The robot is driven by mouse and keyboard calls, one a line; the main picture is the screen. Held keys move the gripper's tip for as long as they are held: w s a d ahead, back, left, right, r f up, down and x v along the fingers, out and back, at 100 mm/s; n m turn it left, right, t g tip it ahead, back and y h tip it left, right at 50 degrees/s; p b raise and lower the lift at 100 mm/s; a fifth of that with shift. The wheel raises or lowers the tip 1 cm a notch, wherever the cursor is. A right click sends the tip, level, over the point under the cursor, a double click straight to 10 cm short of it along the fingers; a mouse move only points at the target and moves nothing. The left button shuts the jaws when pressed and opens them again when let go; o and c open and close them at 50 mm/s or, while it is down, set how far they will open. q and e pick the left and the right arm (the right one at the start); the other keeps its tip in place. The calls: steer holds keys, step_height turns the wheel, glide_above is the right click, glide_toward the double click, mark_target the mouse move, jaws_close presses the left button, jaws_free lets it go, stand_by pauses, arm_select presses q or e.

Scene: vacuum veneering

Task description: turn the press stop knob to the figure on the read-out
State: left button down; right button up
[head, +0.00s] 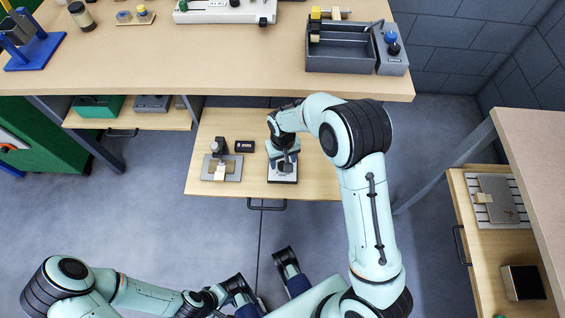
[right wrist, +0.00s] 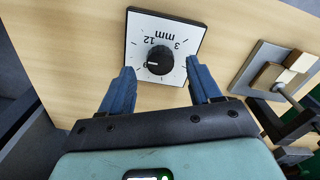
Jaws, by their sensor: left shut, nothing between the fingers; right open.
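The stop knob (right wrist: 160,60) is black, on a square white dial plate (right wrist: 185,34) with a dark rim, marked in mm. Its white pointer line points left in the right wrist view, beside a figure too small to read surely. My right gripper (right wrist: 158,84) is open, its blue fingers apart either side of the plate's near edge; I see no contact with the knob. In the head view the plate (head: 283,179) is mostly under my right gripper (head: 284,160). The small black read-out (head: 244,146) lies left of it, its figure unreadable. My left gripper (head: 243,298) is shut and empty, low in the picture.
Plate and read-out are on a pulled-out wooden drawer (head: 240,122) below the workbench (head: 220,75). A small press-like fixture (head: 209,172) on a grey plate stands left of the dial. A grey tray (head: 340,60) is on the bench. Another open drawer (head: 485,245) is at right.

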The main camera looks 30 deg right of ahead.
steer(key=shift+f, duration=1.2)
steer(key=c, duration=1)
steer(key=shift+c, duration=0.2)
steer(key=shift+m, duration=0.3)
